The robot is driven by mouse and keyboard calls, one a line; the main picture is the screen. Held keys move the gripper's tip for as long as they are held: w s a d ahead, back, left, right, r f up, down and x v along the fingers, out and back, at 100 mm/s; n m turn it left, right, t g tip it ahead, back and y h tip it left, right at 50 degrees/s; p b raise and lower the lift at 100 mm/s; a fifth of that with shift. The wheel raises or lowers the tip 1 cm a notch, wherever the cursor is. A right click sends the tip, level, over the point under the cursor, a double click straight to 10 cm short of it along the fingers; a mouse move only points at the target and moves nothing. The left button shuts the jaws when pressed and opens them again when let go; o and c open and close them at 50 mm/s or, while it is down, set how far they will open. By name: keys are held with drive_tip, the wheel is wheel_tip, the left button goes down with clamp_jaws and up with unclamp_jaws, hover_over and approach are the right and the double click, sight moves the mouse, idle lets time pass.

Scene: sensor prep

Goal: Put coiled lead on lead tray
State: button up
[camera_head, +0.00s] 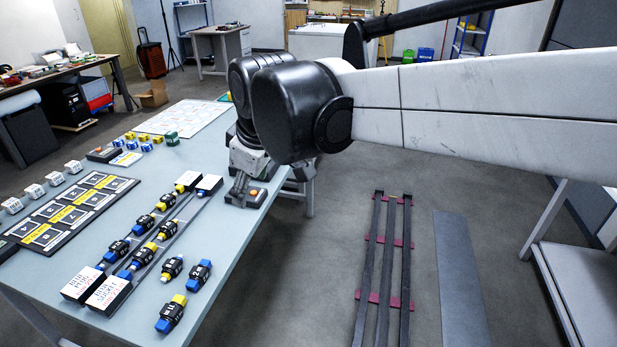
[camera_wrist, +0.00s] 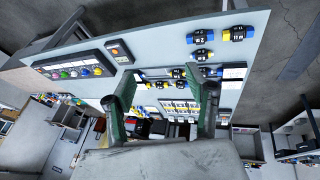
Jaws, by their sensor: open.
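My gripper (camera_head: 247,182) is at the right edge of the blue-grey table, above a small grey box with an orange button (camera_head: 254,192). In the wrist view my gripper (camera_wrist: 168,82) has its two dark green fingers wide apart, with nothing held between them. I cannot make out a coiled lead in either view. No tray can be surely told as the lead tray. In the wrist view, a long dark panel with coloured round parts (camera_wrist: 75,71) lies near the table's edge, left of the fingers; my arm may hide it in the head view.
The table (camera_head: 225,235) bears two rails with blue-and-yellow connectors (camera_head: 145,223), ending in white labelled blocks (camera_head: 108,294). A numbered black tray (camera_head: 72,211) lies at left, with several white cubes (camera_head: 34,192) beyond it. A white sheet (camera_head: 182,118) lies at the far end. Floor rails (camera_head: 384,265) are at right.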

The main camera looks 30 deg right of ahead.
drive_tip(key=s+d+f+m+t, duration=0.1)
drive_tip(key=s+d+f+m, duration=0.1)
drive_tip(key=s, duration=0.4)
drive_tip(key=s+d+f+m+t, duration=0.1)
drive_tip(key=s+d+f+m, duration=0.1)
drive_tip(key=s+f+m, duration=0.2)
drive_tip(key=s+m, duration=0.1)
drive_tip(key=s, duration=0.2)
drive_tip(key=shift+s+f+m, duration=0.15)
drive_tip(key=shift+f+m, duration=0.15)
drive_tip(key=shift+m, duration=0.1)
